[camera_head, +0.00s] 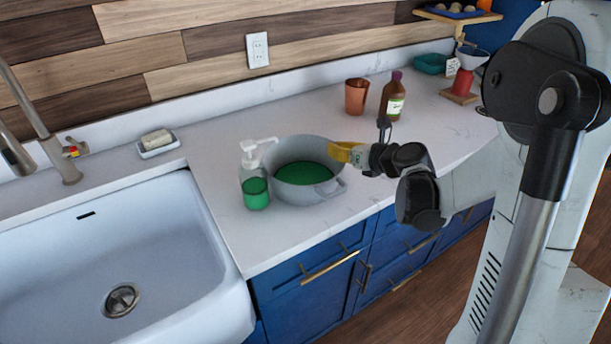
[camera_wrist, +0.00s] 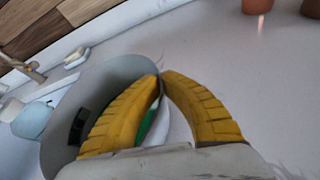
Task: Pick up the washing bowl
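The washing bowl (camera_head: 326,194) is grey, with side handles and green inside. It stands on the white counter beside the sink; it also shows in the wrist view (camera_wrist: 105,85). My gripper (camera_head: 334,152) is at the bowl's right rim, coming from the right. In the wrist view my yellow fingers (camera_wrist: 161,76) have their tips nearly together, with the bowl's wall between them. The left finger overlaps the bowl's inside, and the right finger is outside it. The fingers hide part of the rim.
A soap pump bottle (camera_head: 255,186) stands close against the bowl's left side. A white sink (camera_head: 120,250) with a tap (camera_head: 45,130) lies left. A soap dish (camera_head: 158,147), copper cup (camera_head: 356,97) and brown bottle (camera_head: 392,98) stand behind. The counter's front edge is near the bowl.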

